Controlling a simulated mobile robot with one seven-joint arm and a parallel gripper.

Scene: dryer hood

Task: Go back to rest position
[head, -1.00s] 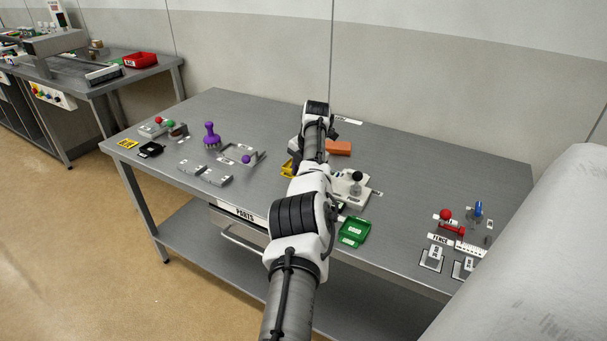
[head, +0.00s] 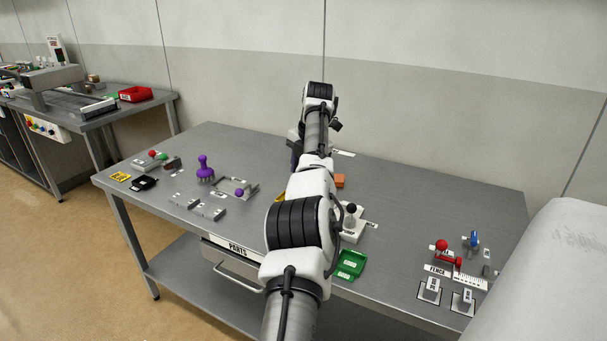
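My arm reaches forward from the bottom of the head view over the steel table (head: 400,197). Its wrist is raised over the back middle of the table. My gripper (head: 296,160) is mostly hidden behind the arm links, with only a dark part showing at their left. I cannot see its fingertips or whether it holds anything.
Below the arm are a green tray (head: 350,264), a white fixture with a dark knob (head: 352,224) and an orange block (head: 340,181). A purple knobbed tool (head: 204,168) stands left. Red and blue handled fixtures (head: 443,248) stand right. A drawer handle (head: 232,277) juts out in front.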

